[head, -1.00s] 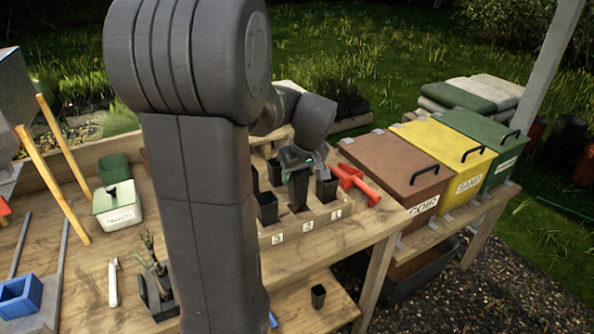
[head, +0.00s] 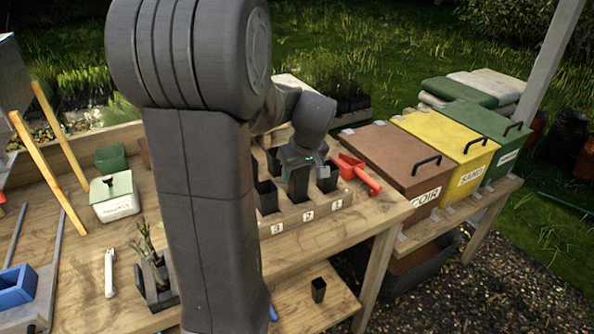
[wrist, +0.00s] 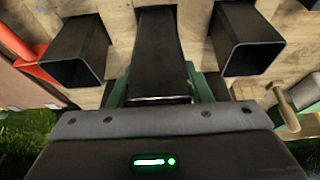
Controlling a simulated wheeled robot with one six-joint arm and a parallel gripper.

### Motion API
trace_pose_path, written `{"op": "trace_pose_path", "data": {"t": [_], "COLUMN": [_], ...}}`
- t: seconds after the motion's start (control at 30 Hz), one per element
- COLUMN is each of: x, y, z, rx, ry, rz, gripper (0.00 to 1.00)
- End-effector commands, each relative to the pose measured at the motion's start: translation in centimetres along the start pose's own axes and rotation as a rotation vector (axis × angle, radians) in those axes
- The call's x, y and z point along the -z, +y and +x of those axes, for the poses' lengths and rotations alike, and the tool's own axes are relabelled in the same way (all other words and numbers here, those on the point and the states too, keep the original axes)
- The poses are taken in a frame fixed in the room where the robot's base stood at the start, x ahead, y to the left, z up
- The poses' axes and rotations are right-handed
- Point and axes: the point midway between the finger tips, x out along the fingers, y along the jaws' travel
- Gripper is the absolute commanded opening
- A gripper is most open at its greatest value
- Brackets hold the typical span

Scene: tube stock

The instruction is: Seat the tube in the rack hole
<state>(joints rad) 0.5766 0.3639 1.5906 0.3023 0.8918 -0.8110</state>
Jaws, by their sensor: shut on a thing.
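The tube (head: 299,184) is a dark, square-sided pot tube, held upright at the middle front position of the wooden rack (head: 322,214), behind label 2. My gripper (head: 298,160) is shut on its upper part. In the wrist view the tube (wrist: 155,55) runs between the two green fingers of my gripper (wrist: 158,92). Its lower end meets the rack there; I cannot tell how deep it sits in the hole. Dark open-topped tubes stand on either side, one behind label 3 (head: 267,197) and one behind label 1 (head: 327,180).
A red tool (head: 360,176) lies right of the rack. Bins marked COIR (head: 395,160) and SAND (head: 450,145) stand beyond it. A small dark pot (head: 318,290) is on the lower shelf. My arm hides the rack's left part.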

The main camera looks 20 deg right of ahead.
Motion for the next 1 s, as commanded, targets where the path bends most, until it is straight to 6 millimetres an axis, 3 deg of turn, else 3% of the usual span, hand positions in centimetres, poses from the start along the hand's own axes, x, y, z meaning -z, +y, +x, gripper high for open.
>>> {"op": "trace_pose_path", "data": {"t": [0.5, 1.0], "x": [-0.1, -0.6], "y": [0.0, 0.0], "z": [-0.1, 1.2], "rx": [0.000, 0.000], "ry": [0.000, 0.000], "rz": [0.000, 0.000], "gripper": [0.17, 0.17]}}
